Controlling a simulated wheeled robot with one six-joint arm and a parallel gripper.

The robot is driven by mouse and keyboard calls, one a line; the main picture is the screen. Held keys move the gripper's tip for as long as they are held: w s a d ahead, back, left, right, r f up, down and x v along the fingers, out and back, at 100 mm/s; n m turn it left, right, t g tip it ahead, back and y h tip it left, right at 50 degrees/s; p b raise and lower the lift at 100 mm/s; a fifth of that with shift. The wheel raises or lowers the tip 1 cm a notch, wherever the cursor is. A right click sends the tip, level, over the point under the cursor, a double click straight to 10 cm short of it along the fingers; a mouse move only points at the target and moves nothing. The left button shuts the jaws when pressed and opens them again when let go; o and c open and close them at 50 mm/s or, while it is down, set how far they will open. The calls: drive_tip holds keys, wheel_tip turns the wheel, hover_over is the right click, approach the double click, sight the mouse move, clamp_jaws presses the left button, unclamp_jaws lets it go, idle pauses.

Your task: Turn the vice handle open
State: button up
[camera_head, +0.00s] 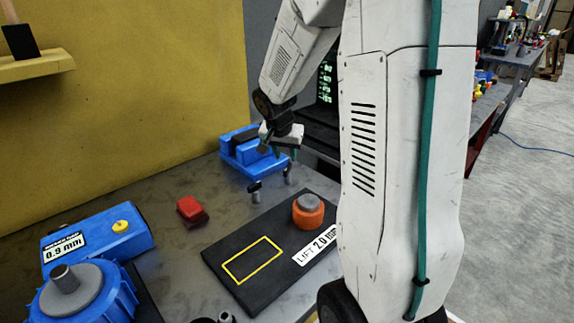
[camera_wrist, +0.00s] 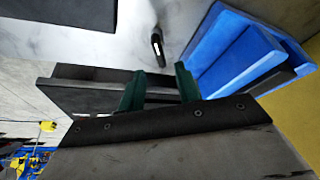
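The blue vice (camera_head: 240,158) stands at the back of the bench against the yellow panel. It also fills the right of the wrist view (camera_wrist: 228,50), with a dark jaw. A small dark handle-like piece (camera_head: 254,189) stands in front of the vice. The wrist view shows a short black bar with a pale mark (camera_wrist: 157,45), likely the handle, beyond my fingertips. My gripper (camera_head: 284,153) hangs just right of the vice, above the bench. Its green fingers (camera_wrist: 160,86) are apart, with nothing seen held between them. My wrist partly covers the vice's right side.
A black board (camera_head: 232,262) with a yellow outline and an orange-and-grey knob (camera_head: 308,212) lies in front. A red block (camera_head: 191,210) sits left of it. A blue unit (camera_head: 95,242) and a blue round fixture (camera_head: 88,298) stand at left.

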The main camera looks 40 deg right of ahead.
sight(288, 166)
drive_tip(key=x, duration=0.5)
drive_tip(key=shift+d+f, duration=0.1)
drive_tip(key=shift+f, duration=0.25)
clamp_jaws()
